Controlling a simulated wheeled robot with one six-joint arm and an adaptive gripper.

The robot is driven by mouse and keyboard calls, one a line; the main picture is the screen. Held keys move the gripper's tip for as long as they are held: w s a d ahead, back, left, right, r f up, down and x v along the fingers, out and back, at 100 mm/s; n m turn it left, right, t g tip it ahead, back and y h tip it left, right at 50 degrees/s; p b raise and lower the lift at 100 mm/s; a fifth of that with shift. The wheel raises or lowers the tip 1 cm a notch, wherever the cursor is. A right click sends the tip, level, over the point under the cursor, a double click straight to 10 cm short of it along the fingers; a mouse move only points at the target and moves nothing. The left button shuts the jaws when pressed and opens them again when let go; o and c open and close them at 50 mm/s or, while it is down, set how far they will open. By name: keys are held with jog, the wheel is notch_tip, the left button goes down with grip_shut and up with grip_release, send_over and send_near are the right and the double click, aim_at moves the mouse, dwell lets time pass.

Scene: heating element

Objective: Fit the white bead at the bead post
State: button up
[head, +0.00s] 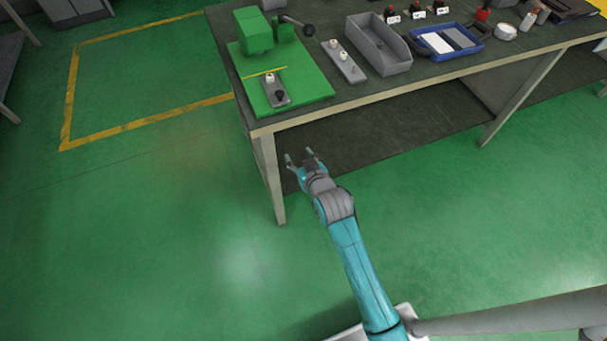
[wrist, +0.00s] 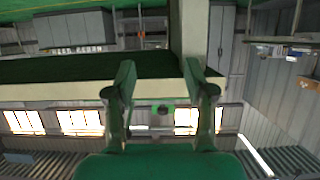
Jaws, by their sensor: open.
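My gripper (head: 303,158) is open and empty in the head view, in front of the workbench and apart from it. Its two fingers also show spread in the wrist view (wrist: 163,85), with nothing between them. A grey plate (head: 343,62) on the bench bears small white pieces (head: 344,57) that look like beads. A smaller grey fixture (head: 264,90) on the green board carries a white piece (head: 268,77) and a dark knob (head: 279,95). I cannot tell which of these is the bead post. The wrist view shows no bead.
A green machine with a dark-knobbed lever (head: 254,32) stands on the green board (head: 310,83). A grey open bin (head: 378,45) and a blue tray (head: 449,42) stand to the right. The bench (head: 400,81) has a front edge and a leg (head: 269,180) near my gripper.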

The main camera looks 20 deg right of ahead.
notch_tip(320, 180, down, 6)
jog(key=s, duration=0.2)
jog(key=shift+s+r, duration=0.25)
jog(key=shift+s, duration=0.05)
jog(key=shift+s, duration=0.1)
jog(key=s+r, duration=0.1)
jog(key=s, duration=2.3)
jog(key=s+r+t, duration=0.1)
jog(key=s+r, duration=1.3)
jog(key=s, duration=0.4)
jog(key=shift+r, duration=0.15)
